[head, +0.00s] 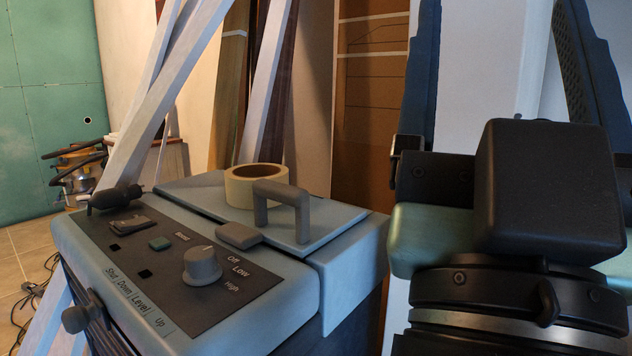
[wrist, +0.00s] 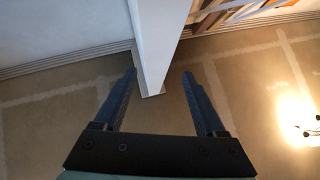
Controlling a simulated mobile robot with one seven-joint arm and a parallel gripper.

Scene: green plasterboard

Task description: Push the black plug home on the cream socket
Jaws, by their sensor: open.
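I make out no cream socket in either view. A dark, plug-like piece (head: 119,198) lies at the back left corner of the blue-grey machine; I cannot tell whether it is the black plug. My gripper (head: 497,8) is at the right of the head view, pointing up, well apart from the machine's control panel. In the wrist view my gripper (wrist: 160,76) has its two blue fingers wide apart with nothing held between them. A white post or wall edge shows behind the gap.
The blue-grey machine (head: 345,270) has a grey knob (head: 202,266), a raised handle (head: 283,205) and a tape roll (head: 256,187) on top. Pale boards (head: 170,95) lean behind it. Cables (head: 33,290) lie on the tiled floor at left.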

